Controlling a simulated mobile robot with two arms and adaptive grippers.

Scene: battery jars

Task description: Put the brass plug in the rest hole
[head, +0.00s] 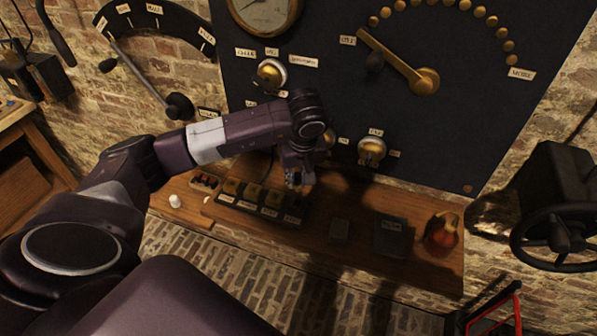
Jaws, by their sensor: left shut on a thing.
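My left gripper (299,181) reaches in from the left and points down over the right end of a dark plug block on the wooden shelf. The block (262,212) carries several brass pieces in a row with pale labels in front. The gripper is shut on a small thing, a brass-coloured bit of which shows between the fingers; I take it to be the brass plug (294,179). Its lower end is in shadow, so I cannot tell whether it touches the block. I cannot make out the rest hole. My right gripper is out of view.
A dark panel (470,130) with a brass lever and knobs stands behind the shelf (345,260). Dark plates (392,236) and a round red-orange object (441,233) are on the right. A small white knob (174,201) is on the left. A black handwheel (555,237) is at far right.

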